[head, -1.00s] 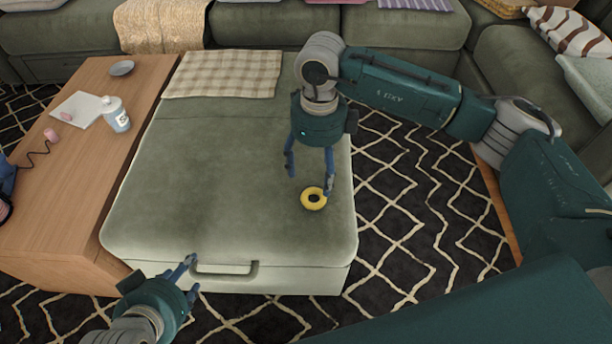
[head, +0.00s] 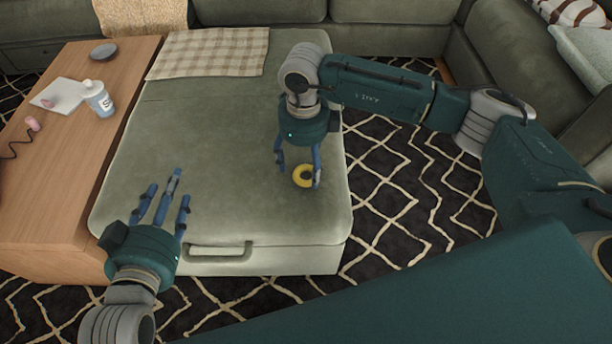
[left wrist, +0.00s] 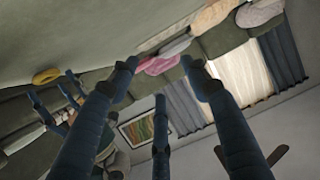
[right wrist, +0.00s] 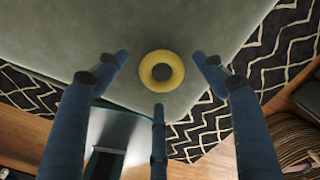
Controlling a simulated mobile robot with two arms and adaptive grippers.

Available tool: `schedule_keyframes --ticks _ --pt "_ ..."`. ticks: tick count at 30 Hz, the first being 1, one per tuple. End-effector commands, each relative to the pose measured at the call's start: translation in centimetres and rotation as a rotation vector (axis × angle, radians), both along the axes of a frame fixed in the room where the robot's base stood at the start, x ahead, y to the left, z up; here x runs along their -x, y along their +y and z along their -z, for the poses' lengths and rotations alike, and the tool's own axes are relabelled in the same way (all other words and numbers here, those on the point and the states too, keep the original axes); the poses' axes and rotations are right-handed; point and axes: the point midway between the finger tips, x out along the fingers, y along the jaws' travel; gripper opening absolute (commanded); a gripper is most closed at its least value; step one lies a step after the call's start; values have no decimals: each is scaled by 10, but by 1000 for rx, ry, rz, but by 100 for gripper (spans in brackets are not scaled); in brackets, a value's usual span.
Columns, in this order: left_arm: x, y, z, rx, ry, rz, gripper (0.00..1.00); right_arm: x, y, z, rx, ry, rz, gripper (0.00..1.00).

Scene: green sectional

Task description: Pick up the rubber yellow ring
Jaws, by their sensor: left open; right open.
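The yellow ring (head: 303,176) lies flat on the green ottoman (head: 215,130), near its right front part. My right gripper (head: 300,178) is open, pointing down over the ring, with one finger in front of the ring's right side. In the right wrist view the ring (right wrist: 161,71) lies on the cushion ahead of the open fingers, between the two outer fingertips. My left gripper (head: 165,190) is open and empty over the ottoman's front left part. The left wrist view shows its open fingers (left wrist: 160,80) and the ring (left wrist: 46,76) far to the left.
A wooden side table (head: 60,150) stands along the ottoman's left, with a white bottle (head: 98,97) and a grey dish (head: 103,52). A checked cloth (head: 208,52) lies on the ottoman's back. The ottoman's middle is clear.

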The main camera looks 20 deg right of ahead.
Motion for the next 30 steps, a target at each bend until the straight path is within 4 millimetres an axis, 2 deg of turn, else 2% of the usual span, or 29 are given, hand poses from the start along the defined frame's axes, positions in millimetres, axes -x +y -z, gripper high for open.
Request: schedule_keyframes --ticks 1,6,14,15,17,22,30 --pt "-3 -2 -6 9 -37 2 47 0 0 8 1 2 1 70" --pt "-9 -6 -26 29 -117 8 47 1 0 20 1 2 0 70" --pt "-10 -7 -30 33 -134 9 47 0 0 21 1 1 -1 70" --pt "-10 -7 -30 33 -134 9 47 0 0 21 1 1 -1 68" --pt "-10 -7 -30 33 -133 9 47 0 0 21 1 1 -1 56" --pt "-10 -7 -30 33 -133 9 47 0 0 21 0 0 0 22" --pt "-10 -6 -30 33 -133 9 47 0 0 20 0 0 0 22"
